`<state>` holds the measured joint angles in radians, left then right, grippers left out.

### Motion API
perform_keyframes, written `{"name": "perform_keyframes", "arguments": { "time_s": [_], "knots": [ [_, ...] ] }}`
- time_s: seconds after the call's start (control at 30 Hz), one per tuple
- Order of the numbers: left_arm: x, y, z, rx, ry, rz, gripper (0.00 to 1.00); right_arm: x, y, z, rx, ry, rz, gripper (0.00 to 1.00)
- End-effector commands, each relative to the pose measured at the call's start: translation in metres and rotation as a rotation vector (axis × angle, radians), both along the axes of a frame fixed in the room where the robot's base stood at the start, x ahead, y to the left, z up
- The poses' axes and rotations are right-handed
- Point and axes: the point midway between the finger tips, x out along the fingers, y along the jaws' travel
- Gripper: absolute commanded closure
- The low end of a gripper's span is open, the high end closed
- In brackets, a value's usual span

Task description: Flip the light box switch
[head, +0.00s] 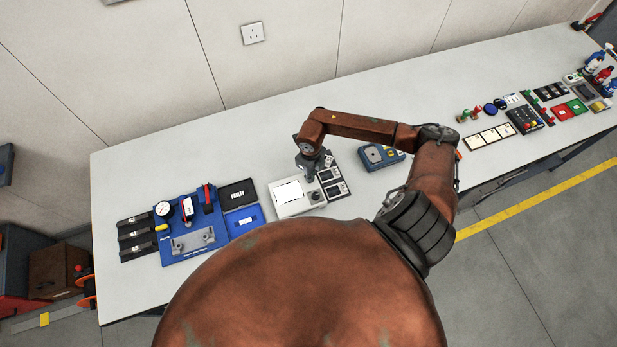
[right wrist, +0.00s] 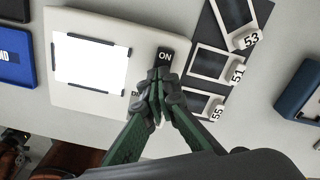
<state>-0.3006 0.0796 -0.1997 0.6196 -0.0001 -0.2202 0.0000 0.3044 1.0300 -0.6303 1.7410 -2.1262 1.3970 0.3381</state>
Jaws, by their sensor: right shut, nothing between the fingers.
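The light box (head: 284,210) is a pale box with a bright white panel, on the bench in the head view. It also shows in the right wrist view (right wrist: 82,98), with its white panel (right wrist: 88,64) at left. Its dark switch (right wrist: 165,56) has a label reading ON at the upper end; another label below is partly hidden by my fingers. My right gripper (right wrist: 158,82) is shut and empty, its fingertips over the lower part of the switch. I cannot tell whether they touch it. In the head view my right gripper (head: 311,171) is above the box's right side. My left gripper is out of view.
Numbered cards (right wrist: 209,62) on a dark board lie right of the light box. A blue device (head: 380,155) stands farther right. A blue fixture board (head: 190,237) with a gauge and clamps lies to the left. The bench (head: 130,168) is clear along its back edge.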

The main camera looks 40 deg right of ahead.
Motion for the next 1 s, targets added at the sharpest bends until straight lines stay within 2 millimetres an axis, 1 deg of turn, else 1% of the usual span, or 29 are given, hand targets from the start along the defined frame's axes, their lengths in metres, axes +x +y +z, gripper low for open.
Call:
{"name": "perform_keyframes", "arguments": {
  "time_s": [0.53, 0.63, 0.77, 1.0],
  "knots": [
    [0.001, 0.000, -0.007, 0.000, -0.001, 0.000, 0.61, 0.000, 0.000, -0.009, 0.000, 0.000, 0.000, 1.00],
    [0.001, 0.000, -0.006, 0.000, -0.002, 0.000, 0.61, 0.000, 0.000, -0.007, 0.000, 0.000, 0.000, 1.00],
    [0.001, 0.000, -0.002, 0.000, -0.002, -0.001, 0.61, 0.000, 0.000, -0.002, 0.000, 0.000, 0.000, 1.00],
    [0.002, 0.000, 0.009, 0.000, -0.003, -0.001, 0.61, 0.000, 0.000, 0.017, -0.001, -0.001, 0.000, 1.00]
  ]
}}
